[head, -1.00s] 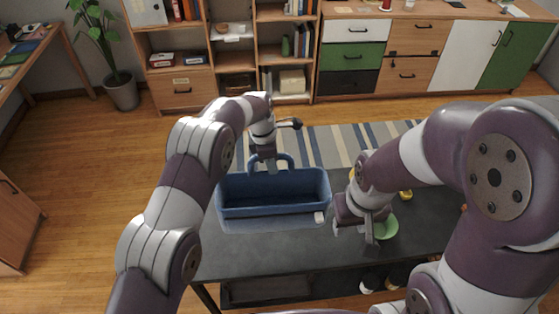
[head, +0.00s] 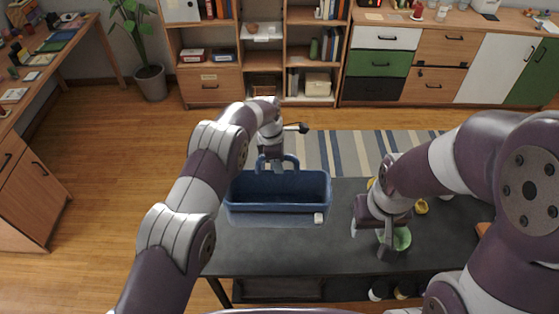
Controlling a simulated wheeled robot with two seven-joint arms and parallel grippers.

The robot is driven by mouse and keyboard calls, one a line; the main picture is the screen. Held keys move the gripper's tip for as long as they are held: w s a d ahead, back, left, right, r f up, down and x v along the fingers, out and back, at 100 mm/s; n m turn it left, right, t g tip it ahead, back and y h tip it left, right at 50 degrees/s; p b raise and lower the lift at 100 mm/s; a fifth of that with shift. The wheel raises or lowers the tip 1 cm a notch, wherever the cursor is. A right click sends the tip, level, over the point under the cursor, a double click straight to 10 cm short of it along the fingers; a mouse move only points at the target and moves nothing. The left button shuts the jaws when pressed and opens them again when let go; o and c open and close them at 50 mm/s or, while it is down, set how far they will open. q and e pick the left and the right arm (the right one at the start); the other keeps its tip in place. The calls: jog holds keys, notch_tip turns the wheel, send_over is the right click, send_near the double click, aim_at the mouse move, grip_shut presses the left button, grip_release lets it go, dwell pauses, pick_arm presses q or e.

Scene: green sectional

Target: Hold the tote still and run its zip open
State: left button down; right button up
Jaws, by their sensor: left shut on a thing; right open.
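The blue tote (head: 240,215) is above the left part of the dark table, and I look down into its dark blue inside. My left gripper (head: 277,164) is shut at the tote's far side, by the upright handle loop (head: 291,162). The exact grip is partly hidden. A small white tab (head: 319,218), which may be the zip pull, shows at the tote's front right corner. My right gripper (head: 370,242) is open, right of the tote and apart from it, with one finger in front of a green bowl (head: 402,239).
The dark table (head: 290,258) has bare room in front of the tote. Small yellow items (head: 421,207) lie behind the green bowl. A striped rug (head: 345,152) lies beyond the table. A bookshelf (head: 265,60) and cabinets stand at the back.

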pick_arm(q)
jog(key=shift+f, duration=0.15)
jog(key=b, duration=1)
send_over(281, 194)
jog(key=shift+w+a+f, duration=0.1)
jog(key=shift+a+f, duration=0.05)
jog(key=shift+f, duration=1.7)
jog(key=shift+w+a+f, duration=0.1)
jog(key=shift+f, duration=1.8)
jog(key=shift+a+f, duration=0.15)
jog(key=shift+f, duration=1.7)
jog(key=shift+r, duration=0.1)
